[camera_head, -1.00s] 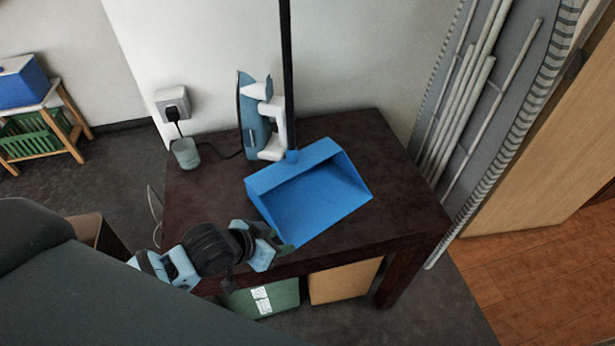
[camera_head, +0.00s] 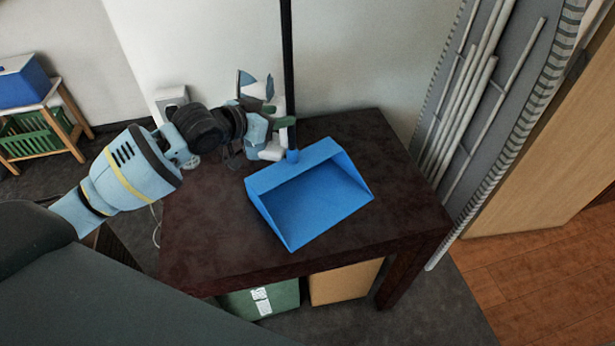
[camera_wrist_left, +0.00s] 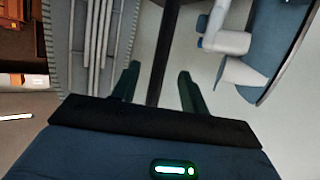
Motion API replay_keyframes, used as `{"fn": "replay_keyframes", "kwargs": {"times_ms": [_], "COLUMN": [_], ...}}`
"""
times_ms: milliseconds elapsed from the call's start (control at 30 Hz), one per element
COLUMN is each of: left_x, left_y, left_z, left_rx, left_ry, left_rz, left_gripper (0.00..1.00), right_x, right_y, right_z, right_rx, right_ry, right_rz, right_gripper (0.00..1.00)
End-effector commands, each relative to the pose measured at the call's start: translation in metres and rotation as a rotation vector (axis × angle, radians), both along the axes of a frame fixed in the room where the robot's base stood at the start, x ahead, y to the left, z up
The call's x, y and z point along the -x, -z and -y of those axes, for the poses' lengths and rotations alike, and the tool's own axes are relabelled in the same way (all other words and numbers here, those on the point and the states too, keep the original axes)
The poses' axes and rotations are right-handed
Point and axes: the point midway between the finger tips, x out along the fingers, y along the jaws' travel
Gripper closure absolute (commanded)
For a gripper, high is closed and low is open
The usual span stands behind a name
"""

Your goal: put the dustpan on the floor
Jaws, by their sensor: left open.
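The blue dustpan (camera_head: 312,200) lies on the dark table with its open side toward the lower right. Its long black handle (camera_head: 287,55) stands upright from the back of the pan and runs out of the top of the head view. My left gripper (camera_head: 280,120) is open at the lower part of the handle, just above the pan. In the left wrist view the handle (camera_wrist_left: 162,55) shows between the two spread fingers (camera_wrist_left: 158,74), nearer the left one. I cannot tell whether either finger touches it. My right gripper is not in view.
The dark table (camera_head: 225,240) stands against the wall. An iron (camera_head: 246,80) stands behind my left gripper, partly hidden; it also shows in the wrist view (camera_wrist_left: 275,60). An ironing board (camera_head: 500,110) leans at the right. Boxes (camera_head: 345,280) sit under the table. Grey floor (camera_head: 440,310) shows at the front right.

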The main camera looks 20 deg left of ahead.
Motion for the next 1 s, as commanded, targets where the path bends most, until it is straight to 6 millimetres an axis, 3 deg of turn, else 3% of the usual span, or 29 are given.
{"fn": "replay_keyframes", "kwargs": {"times_ms": [100,367,700,1000], "left_x": [-0.011,-0.019,-0.054,-0.059], "left_y": [0.005,0.008,0.024,0.026], "left_z": [0.005,0.008,0.022,0.024], "left_rx": [0.001,0.000,-0.001,-0.002], "left_ry": [0.000,0.000,0.000,0.001], "left_rz": [0.000,0.000,0.000,0.000], "left_gripper": [0.56,0.56,0.56,0.56], "right_x": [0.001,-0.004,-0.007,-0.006], "right_y": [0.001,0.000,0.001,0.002], "right_z": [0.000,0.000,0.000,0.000], "right_rx": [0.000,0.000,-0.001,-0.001], "right_ry": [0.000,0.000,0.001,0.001], "right_rz": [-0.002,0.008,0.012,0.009], "right_gripper": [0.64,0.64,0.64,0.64]}}
